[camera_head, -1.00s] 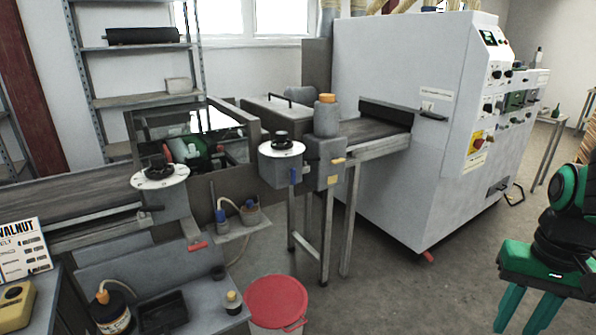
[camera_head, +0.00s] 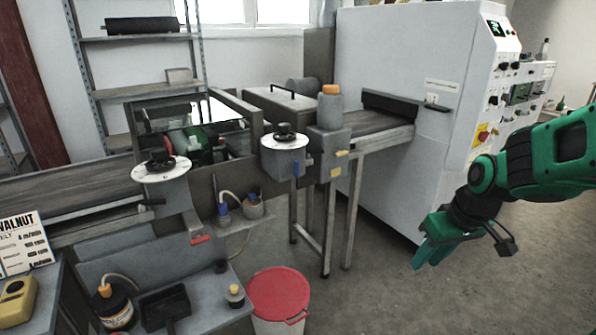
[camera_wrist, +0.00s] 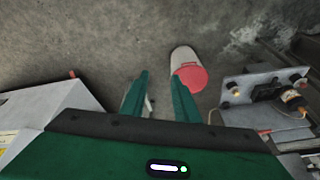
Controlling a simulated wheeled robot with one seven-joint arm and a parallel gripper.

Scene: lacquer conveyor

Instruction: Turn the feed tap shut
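Several small coloured levers sit on the lacquer machine in the head view. A red-handled lever (camera_head: 202,239) sticks out low on the front below the left dial. A blue handle (camera_head: 296,167) is below the right dial, and a yellow tab (camera_head: 341,153) is on the grey block beside it. I cannot tell which of these is the feed tap. My gripper (camera_head: 422,262) hangs over the floor well right of them, touching nothing. In the wrist view my gripper (camera_wrist: 158,78) has its two green fingers apart with nothing between them.
A bucket with a red lid (camera_head: 279,293) stands on the floor before the machine. A low shelf (camera_head: 208,300) left of it holds a dark tray (camera_head: 165,306) and bottles. The white cabinet (camera_head: 400,130) stands behind my arm. The floor around my gripper is clear.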

